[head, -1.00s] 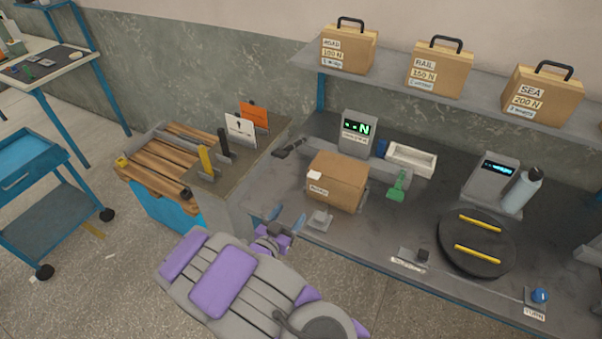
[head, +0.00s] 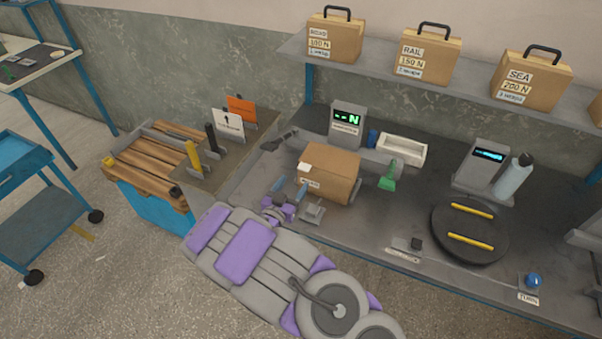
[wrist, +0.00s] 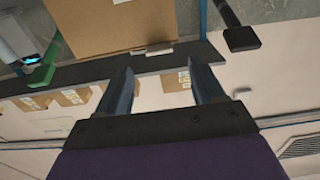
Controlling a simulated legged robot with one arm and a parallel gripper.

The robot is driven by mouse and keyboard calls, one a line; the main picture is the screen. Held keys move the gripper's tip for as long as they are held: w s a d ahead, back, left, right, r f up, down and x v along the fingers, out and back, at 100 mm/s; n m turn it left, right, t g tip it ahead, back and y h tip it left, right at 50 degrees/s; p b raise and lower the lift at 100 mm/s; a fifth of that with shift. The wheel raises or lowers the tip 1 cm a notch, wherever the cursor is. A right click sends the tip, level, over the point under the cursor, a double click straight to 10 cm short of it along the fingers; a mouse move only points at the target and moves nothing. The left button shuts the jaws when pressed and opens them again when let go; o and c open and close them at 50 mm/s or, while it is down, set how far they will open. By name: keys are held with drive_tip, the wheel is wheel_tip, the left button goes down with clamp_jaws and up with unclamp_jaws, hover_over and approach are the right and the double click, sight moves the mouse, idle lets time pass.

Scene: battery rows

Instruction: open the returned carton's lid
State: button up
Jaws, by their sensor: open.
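The returned carton (head: 333,176) is a brown box on the grey bench, held between grey side plates, with a white label on its upper left edge and another on its front. Its top looks closed. My gripper (head: 291,189) is open and empty, its two blue-grey fingers just left of the carton's front face, apart from it as far as I can tell. In the wrist view the carton (wrist: 108,25) is at the top, beyond the fingertips of my gripper (wrist: 160,75). The wrist picture looks upside down.
A small grey block (head: 313,211) sits in front of the carton. A green-handled tool (head: 388,174) is close on its right, a display unit (head: 347,124) and white tray (head: 402,149) behind. A black turntable (head: 469,229) and bottle (head: 514,177) stand further right. Labelled cases (head: 427,55) line the shelf.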

drive_tip(key=b+x, duration=0.1)
drive_tip(key=x, duration=0.6)
drive_tip(key=shift+w, duration=0.15)
clamp_jaws()
idle(0.5)
